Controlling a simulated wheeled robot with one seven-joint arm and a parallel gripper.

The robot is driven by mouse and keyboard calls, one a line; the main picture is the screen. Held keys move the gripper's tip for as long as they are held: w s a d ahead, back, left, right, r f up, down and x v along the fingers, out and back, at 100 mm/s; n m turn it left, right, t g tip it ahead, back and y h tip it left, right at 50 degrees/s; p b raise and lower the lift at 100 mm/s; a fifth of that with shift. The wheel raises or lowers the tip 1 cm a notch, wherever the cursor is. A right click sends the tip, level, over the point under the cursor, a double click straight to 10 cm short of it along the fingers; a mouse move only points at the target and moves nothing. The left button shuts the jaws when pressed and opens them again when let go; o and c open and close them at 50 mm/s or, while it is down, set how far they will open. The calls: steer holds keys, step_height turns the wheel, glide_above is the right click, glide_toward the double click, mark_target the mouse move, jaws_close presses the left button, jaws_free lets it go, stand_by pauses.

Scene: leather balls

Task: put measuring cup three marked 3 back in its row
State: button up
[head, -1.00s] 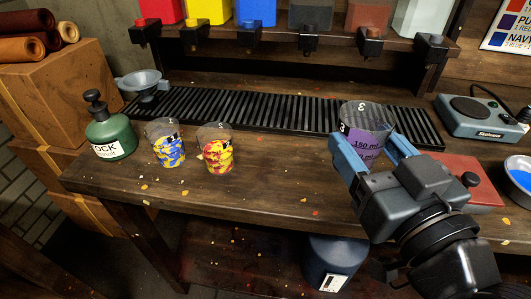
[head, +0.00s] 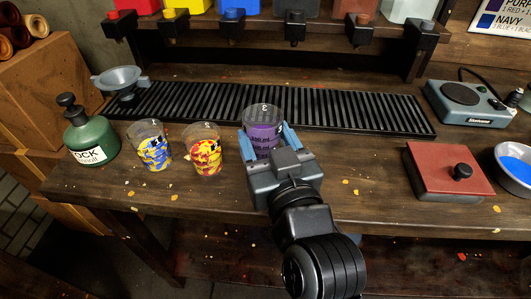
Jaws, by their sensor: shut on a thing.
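Measuring cup three (head: 263,118) is clear, marked 3 at its rim, and looks purple inside. My gripper (head: 266,137) has its blue fingers on either side of the cup and is shut on it. The cup is upright, at the front edge of the black slatted grate; whether its base touches the table is hidden by my gripper. To its left stand cup 1 (head: 150,148), with blue and yellow smears, and cup 2 (head: 203,150), with red and yellow smears. The held cup is to the right of cup 2, a little farther back.
A green bottle (head: 88,132) and a grey funnel (head: 121,82) stand at the left. A red lidded block (head: 447,172), a scale (head: 470,103) and a bowl of blue (head: 515,168) are at the right. Colored dispensers (head: 232,14) hang above the grate (head: 350,110).

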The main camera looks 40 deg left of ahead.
steer(key=shift+f, duration=2.05)
steer(key=shift+f+b, duration=0.15)
steer(key=shift+b, duration=0.25)
steer(key=o, duration=1.2)
steer(key=shift+r, duration=0.2)
steer(key=shift+b+v, duration=0.85)
steer(key=shift+v, duration=5.1)
